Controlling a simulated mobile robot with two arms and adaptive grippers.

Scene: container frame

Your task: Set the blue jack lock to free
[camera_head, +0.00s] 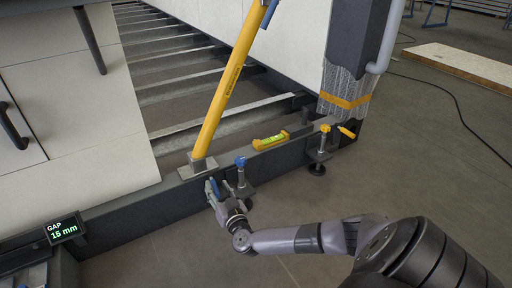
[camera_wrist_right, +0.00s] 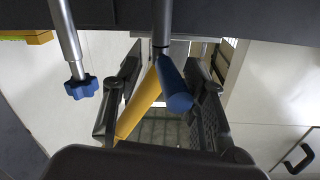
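The blue jack (camera_head: 242,178) stands at the dark frame beam, with a blue star knob (camera_head: 240,161) on top. Its blue lock lever (camera_head: 214,187) sticks out to the left of it. My right gripper (camera_head: 216,199) is at this lever. In the right wrist view the blue lever (camera_wrist_right: 175,88) lies between the two open fingers (camera_wrist_right: 162,100), nearer the right one; whether it touches is unclear. The blue knob (camera_wrist_right: 81,87) hangs left of the fingers in that view. My left gripper is not in view.
A yellow jack (camera_head: 321,150) with a yellow lever (camera_head: 347,132) stands to the right. A yellow prop (camera_head: 225,95) leans up from the beam, near a yellow spirit level (camera_head: 270,141). A display (camera_head: 62,230) reads GAP 15 mm. Floor in front is clear.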

